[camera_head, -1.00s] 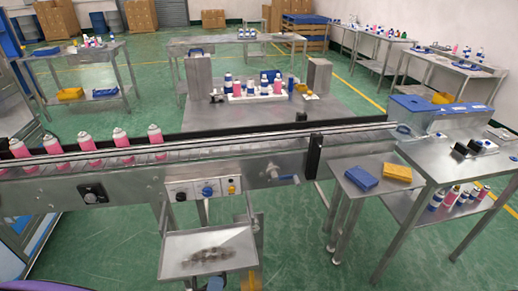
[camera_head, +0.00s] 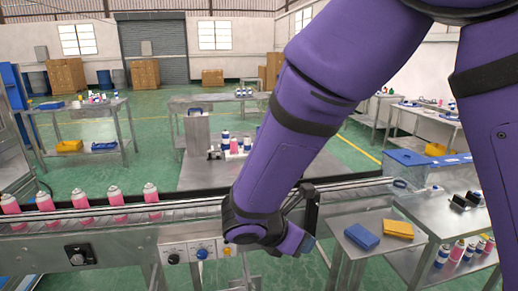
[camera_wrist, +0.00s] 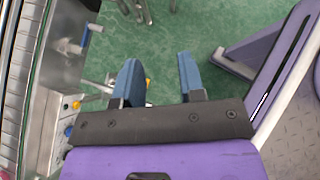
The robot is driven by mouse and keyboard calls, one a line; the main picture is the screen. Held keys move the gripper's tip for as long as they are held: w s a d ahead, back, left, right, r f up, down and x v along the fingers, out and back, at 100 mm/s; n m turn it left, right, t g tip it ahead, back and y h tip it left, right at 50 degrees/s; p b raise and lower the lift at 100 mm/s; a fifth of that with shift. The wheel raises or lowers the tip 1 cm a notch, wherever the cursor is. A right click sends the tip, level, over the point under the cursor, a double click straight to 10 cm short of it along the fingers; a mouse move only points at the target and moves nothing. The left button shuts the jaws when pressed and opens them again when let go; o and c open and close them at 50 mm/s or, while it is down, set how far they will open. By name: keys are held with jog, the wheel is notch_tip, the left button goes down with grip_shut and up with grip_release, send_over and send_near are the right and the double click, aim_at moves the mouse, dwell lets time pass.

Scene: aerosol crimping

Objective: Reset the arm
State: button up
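My gripper (camera_wrist: 158,80) shows in the wrist view with two blue fingers spread apart. Nothing is between them, only green floor beyond. In the head view my purple arm crosses the middle of the picture, bent down in front of the conveyor; the fingers are mostly hidden there. In the wrist view the conveyor's control box (camera_wrist: 62,125) is to the left of the fingers, apart from them.
Pink cans (camera_head: 116,196) stand in a row on the conveyor (camera_head: 130,238). A blue box (camera_head: 361,237) and a yellow box (camera_head: 398,229) lie on a small table at right. A steel bench (camera_head: 455,215) adjoins it. My arm hides part of the conveyor and rear table.

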jog(key=s+d+r+m+g+y, duration=0.2)
jog(key=s+d+r+m, duration=0.1)
jog(key=d+r+m, duration=0.45)
jog(key=s+d+r+m+g+y, duration=0.1)
jog(key=s+d+r+m+y, duration=0.2)
jog(key=d+r+m, duration=0.4)
jog(key=s+d+r+m+t+y, duration=0.3)
jog(key=s+d+r+m, duration=0.3)
jog(key=s+m, duration=0.4)
jog(key=shift+s+d+r+m, duration=0.2)
jog(key=shift+d+m, duration=0.25)
jog(key=shift+d, duration=0.05)
